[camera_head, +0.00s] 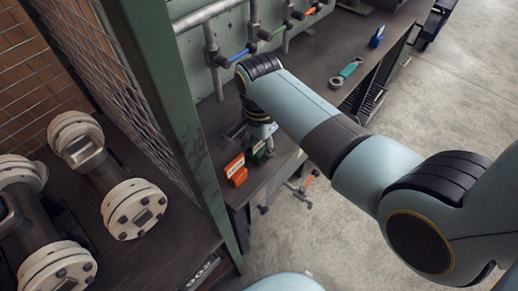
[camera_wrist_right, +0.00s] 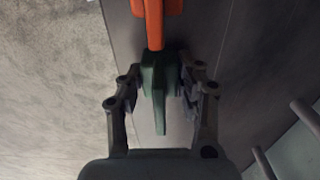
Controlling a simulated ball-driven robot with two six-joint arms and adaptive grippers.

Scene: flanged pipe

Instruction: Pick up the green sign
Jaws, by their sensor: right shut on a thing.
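The green sign (camera_wrist_right: 160,85) is between the two fingers of my right gripper (camera_wrist_right: 160,78) in the right wrist view, and the fingers are shut on it. In the head view the green sign (camera_head: 260,153) shows only in a small part at the bench edge, below my right gripper (camera_head: 262,143), with the wrist partly covering it. I cannot tell whether it still touches the bench. My left gripper is not in view.
An orange sign (camera_head: 236,170) stands close beside the green one. Valve pipes (camera_head: 213,58) line the back. A green tool (camera_head: 346,73) and a blue sign (camera_head: 377,37) are farther right.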

